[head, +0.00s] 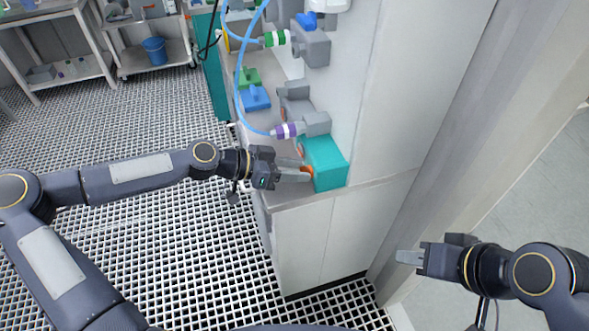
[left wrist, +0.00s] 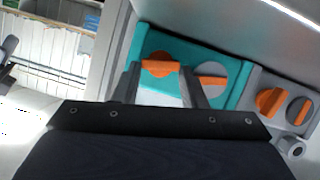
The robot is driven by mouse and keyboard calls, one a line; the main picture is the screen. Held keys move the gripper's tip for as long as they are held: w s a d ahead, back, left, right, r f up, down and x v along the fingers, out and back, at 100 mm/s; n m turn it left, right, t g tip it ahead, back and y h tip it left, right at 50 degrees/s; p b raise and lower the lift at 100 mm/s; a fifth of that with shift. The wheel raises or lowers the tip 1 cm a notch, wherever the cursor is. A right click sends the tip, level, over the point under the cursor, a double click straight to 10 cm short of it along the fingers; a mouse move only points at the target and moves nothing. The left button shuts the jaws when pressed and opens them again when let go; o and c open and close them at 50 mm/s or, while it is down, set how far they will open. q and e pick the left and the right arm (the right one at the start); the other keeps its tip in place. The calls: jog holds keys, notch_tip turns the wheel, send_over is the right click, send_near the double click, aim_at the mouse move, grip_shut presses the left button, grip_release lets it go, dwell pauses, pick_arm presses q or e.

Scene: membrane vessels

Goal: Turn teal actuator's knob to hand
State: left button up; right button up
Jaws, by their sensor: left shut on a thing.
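The teal actuator (head: 328,158) is a box on the near end of the bench. It also shows in the left wrist view (left wrist: 236,98), with two orange-handled knobs on its face. My left gripper (head: 307,174) reaches it from the left and is shut on the left orange knob (left wrist: 160,68), whose handle lies across between the fingers in the wrist view. The right orange knob (left wrist: 211,81) sits on a grey disc just beside the right finger. My right gripper (head: 408,257) hangs in free space at the lower right, away from the bench; its finger gap is not visible.
A grey unit with more orange knobs (left wrist: 270,101) adjoins the teal box. A purple-banded fitting (head: 289,130) with a blue hose (head: 240,85) lies just behind it. Green (head: 249,78) and blue (head: 256,98) parts stand further back. A wall bounds the bench on the right.

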pick_arm(q)
jog(key=shift+w+a+f+n+g+h, duration=0.15)
jog(key=shift+n+g+h, duration=0.25)
jog(key=shift+n, duration=0.35)
jog(key=shift+w+d+r+n+g+h, duration=0.1)
jog(key=shift+w+n+g+h, duration=0.1)
jog(key=shift+n+g, duration=0.45)
jog(key=o, duration=1)
jog(key=shift+b+v, duration=0.3)
jog(key=shift+v, duration=3.65)
jog(key=shift+s, duration=0.1)
